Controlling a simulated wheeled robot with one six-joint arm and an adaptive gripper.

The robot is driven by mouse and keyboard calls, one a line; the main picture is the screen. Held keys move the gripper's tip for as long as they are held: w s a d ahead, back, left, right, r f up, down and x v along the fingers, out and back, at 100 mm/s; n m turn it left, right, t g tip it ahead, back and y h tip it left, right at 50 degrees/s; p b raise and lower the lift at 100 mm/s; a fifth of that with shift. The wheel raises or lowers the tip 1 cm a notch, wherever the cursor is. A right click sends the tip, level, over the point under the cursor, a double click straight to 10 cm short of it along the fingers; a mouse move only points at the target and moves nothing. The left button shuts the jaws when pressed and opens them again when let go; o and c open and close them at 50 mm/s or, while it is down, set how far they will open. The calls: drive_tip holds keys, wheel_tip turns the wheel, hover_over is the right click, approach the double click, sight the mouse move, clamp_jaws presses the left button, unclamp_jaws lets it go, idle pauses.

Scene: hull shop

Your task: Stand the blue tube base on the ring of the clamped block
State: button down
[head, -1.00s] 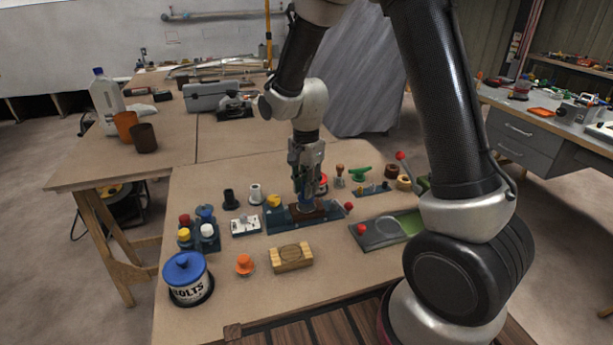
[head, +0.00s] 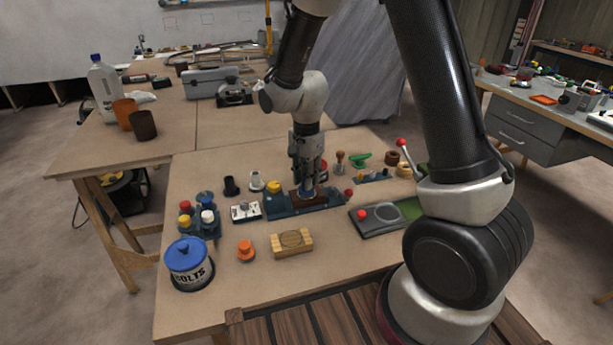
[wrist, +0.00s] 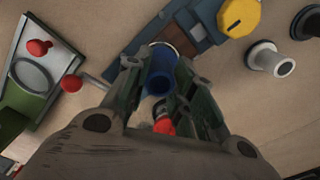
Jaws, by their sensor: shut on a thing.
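My gripper (head: 307,190) is shut on the blue tube base (wrist: 161,78). The tube is between the fingers in the wrist view, its open top facing the camera. In the head view a little blue shows low between the fingertips. The clamped block (head: 323,206) is dark brown and sits in a blue-grey vise (head: 276,214), directly below the fingertips. Part of the block (wrist: 178,38) shows beside the tube in the wrist view. A pale rim shows at the tube's edge; most of the ring is hidden. I cannot tell whether the tube touches it.
A light wooden block (head: 278,248) with a round mark and an orange knob (head: 245,250) stand in front of the vise. A grey-green plate (head: 374,228) with a red knob is at right. Black (head: 231,186) and white (head: 257,181) tubes stand behind left. A bolts can (head: 191,277) is front left.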

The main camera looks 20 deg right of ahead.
drive_tip(key=shift+f, duration=0.55)
idle(0.5)
drive_tip(key=c, duration=1.5)
unclamp_jaws()
drive_tip(key=shift+r, duration=0.1)
drive_tip(key=shift+r, duration=5.4)
